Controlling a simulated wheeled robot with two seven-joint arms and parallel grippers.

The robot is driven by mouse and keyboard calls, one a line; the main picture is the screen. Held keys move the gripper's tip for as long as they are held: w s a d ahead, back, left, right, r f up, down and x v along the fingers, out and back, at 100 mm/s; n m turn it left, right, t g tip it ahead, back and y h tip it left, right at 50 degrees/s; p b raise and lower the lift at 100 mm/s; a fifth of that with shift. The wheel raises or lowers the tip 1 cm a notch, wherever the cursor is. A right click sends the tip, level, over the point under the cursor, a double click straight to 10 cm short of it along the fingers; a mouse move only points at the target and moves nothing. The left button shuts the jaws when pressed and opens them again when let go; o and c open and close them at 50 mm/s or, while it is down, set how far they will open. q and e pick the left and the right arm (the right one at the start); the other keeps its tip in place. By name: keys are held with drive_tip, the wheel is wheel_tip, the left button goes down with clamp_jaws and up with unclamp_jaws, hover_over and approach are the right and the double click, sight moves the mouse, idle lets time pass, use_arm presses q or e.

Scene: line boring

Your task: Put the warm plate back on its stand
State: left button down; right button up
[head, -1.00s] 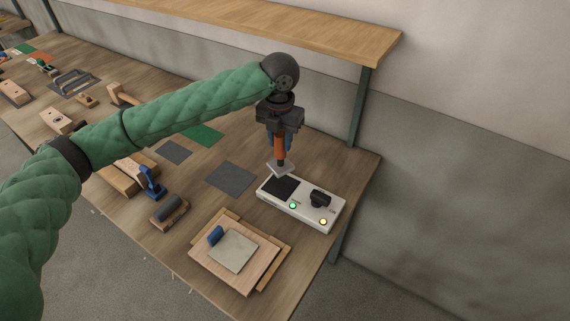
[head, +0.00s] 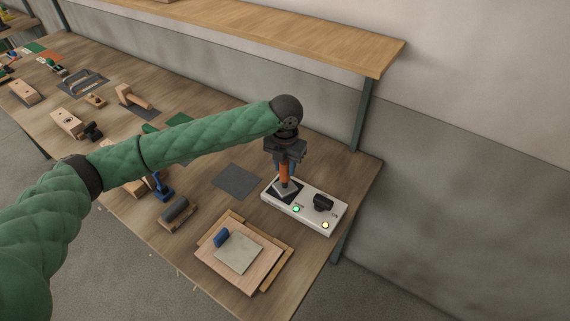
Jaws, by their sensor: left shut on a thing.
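The warm plate (head: 284,189) is a small grey metal plate under an upright orange-brown handle. My left gripper (head: 284,162) is shut on that handle from above. The plate is over the black pad of the white stand (head: 310,221) and covers part of the pad. I cannot tell whether the plate touches the pad or hangs just above it. The stand has a black knob (head: 323,203), a green light and a yellow light. My right gripper is not in view.
A wooden board (head: 262,274) with a pale square and a blue piece lies in front of the stand. A dark grey mat (head: 237,181) and a roller-like tool (head: 176,212) lie to the left. A wooden shelf (head: 300,38) runs above the bench's back.

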use_arm(q)
drive_tip(key=c, duration=1.1)
unclamp_jaws()
drive_tip(key=shift+f, duration=0.1)
drive_tip(key=shift+o, duration=0.2)
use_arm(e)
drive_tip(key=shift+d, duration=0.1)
use_arm(q)
drive_tip(key=shift+r, duration=0.35)
wheel_tip(320, 180, up, 2)
drive_tip(key=shift+r+b, duration=0.1)
drive_tip(key=shift+b, duration=0.75)
wheel_tip(320, 180, up, 8)
drive_tip(key=b, duration=0.3)
drive_tip(key=shift+r, duration=0.65)
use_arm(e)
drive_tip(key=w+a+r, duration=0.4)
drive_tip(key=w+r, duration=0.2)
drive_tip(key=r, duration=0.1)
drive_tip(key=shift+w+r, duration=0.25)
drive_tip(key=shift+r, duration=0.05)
